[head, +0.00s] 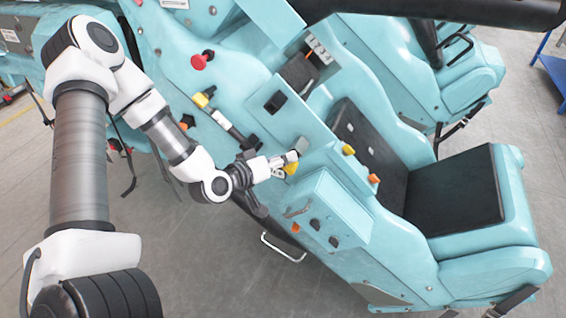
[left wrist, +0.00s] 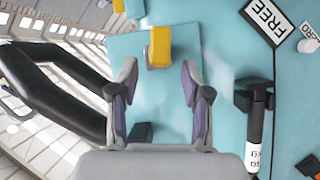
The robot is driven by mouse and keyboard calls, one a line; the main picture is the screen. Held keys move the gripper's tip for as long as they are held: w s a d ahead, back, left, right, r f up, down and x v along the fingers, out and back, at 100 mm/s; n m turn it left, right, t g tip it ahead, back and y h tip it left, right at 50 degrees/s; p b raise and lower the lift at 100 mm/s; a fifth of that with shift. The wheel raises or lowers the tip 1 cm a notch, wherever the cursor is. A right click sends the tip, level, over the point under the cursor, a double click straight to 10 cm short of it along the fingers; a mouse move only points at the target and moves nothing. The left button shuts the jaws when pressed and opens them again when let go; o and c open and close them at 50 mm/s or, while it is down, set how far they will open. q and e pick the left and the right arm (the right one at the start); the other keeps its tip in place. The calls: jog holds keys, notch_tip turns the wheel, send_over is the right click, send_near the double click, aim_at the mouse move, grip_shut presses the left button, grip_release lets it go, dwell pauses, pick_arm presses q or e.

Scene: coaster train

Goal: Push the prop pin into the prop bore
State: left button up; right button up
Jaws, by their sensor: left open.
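My left gripper (head: 290,160) is open and empty, over the side of the teal coaster car (head: 400,235). In the left wrist view, its two fingers (left wrist: 158,80) are spread apart. A yellow block (left wrist: 160,47) on the teal panel lies just beyond and between the fingertips, apart from them. In the head view, the yellow block (head: 291,168) is partly hidden by the gripper. I cannot tell whether this block is the prop pin. No bore opening can be made out clearly, and the gripper may hide it. My right gripper is not in view.
A lever with a white label (left wrist: 254,140) stands right of the fingers. A FREE sign (left wrist: 267,20) is farther right. A red knob (head: 200,61), another yellow block (head: 204,98) and a black socket (head: 275,101) sit up the panel. A black seat (head: 455,190) is at right.

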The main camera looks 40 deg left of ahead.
pick_arm(q)
jog(key=shift+w+d+f, duration=0.1)
jog(key=shift+w+f, duration=0.05)
jog(key=shift+w, duration=0.35)
jog(key=shift+s, duration=0.1)
grip_shut()
jog(key=s+d+p, duration=0.1)
jog(key=s+p, duration=0.1)
jog(key=s, duration=0.5)
jog(key=shift+d, duration=0.3)
dwell(0.5)
dwell(0.3)
